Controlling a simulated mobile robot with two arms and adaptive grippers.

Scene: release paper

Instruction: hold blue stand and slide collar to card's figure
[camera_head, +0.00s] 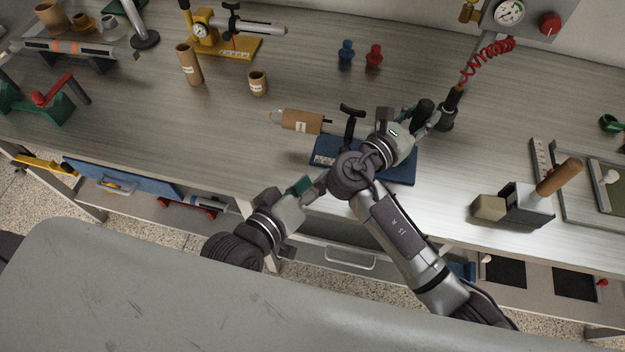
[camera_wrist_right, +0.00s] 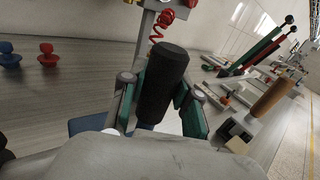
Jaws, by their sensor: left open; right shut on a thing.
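The blue stand (camera_head: 323,151) lies near the bench's front edge, with a pale scale strip on its left end. A black T-handled clamp (camera_head: 351,113) rises from it, and a brown sleeve (camera_head: 301,121) sits on a rod to the left. I cannot tell which part is the collar. My right gripper (camera_wrist_right: 160,95) is shut on an upright black cylindrical grip (camera_wrist_right: 163,78); the grip also shows in the head view (camera_head: 423,110). My left gripper (camera_head: 316,187) is open at the stand's front left, apart from the sleeve. My right arm hides much of the stand. I cannot make out the card's figure.
Blue (camera_head: 346,50) and red (camera_head: 374,55) pegs stand behind. A red coiled hose (camera_head: 487,62) hangs beside the right gripper. A grey box with a wooden handle (camera_head: 559,177) stands at right. A yellow gauge stand (camera_head: 240,47) is at back left.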

